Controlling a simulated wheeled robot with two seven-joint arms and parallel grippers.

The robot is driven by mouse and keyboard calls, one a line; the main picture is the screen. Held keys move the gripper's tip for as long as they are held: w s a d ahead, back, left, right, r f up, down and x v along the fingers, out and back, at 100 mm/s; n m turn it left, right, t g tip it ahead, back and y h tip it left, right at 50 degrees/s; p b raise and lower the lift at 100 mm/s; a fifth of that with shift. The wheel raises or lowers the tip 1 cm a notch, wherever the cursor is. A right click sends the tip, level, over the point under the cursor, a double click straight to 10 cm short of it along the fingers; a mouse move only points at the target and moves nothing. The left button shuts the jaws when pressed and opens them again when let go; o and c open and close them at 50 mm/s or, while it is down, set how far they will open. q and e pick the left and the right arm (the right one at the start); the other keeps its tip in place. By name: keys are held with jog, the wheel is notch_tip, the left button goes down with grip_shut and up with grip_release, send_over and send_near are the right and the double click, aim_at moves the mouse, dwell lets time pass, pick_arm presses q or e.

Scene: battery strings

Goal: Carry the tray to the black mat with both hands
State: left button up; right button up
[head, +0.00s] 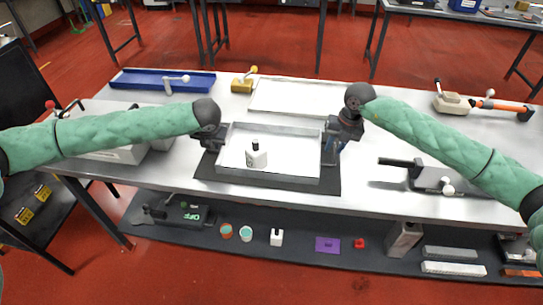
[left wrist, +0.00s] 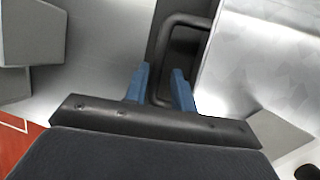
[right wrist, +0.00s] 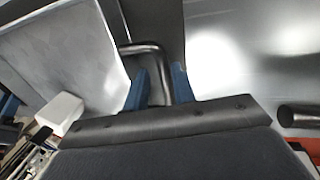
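The grey metal tray (head: 290,139) is over the black mat (head: 328,187), within its outline and apparently resting on it. A white bottle with a black cap (head: 257,156) stands upright in the tray; it also shows in the right wrist view (right wrist: 60,113). My left gripper (head: 213,140) is at the tray's left side, its blue fingers (left wrist: 160,88) apart around the dark handle (left wrist: 165,40). My right gripper (head: 333,142) is at the right side, its fingers (right wrist: 160,88) apart with the other handle (right wrist: 145,48) between them. Finger contact with the handles is not clear.
A blue tray (head: 140,80), a yellow-knobbed block (head: 242,85) and a white tray (head: 292,98) lie behind. A grey fixture with a handle (head: 432,180) stands to the right. A lower shelf (head: 290,257) holds several small parts.

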pick_arm(q)
jog(key=shift+o, duration=0.4)
jog(key=shift+a, duration=0.2)
pick_arm(e)
jog(key=shift+o, duration=0.4)
jog(key=shift+d+r, duration=0.1)
jog(key=shift+d, duration=0.05)
pick_arm(q)
jog(key=shift+r, duration=0.1)
jog(key=shift+r, duration=0.15)
pick_arm(e)
jog(key=shift+d, duration=0.15)
pick_arm(q)
jog(key=v, duration=1.1)
jog(key=shift+s+r, duration=0.2)
jog(key=shift+r, duration=0.05)
pick_arm(e)
jog(key=v, duration=1.2)
pick_arm(q)
jog(key=shift+d+n, duration=0.1)
jog(key=shift+n, duration=0.2)
pick_arm(e)
jog(key=shift+w, duration=0.1)
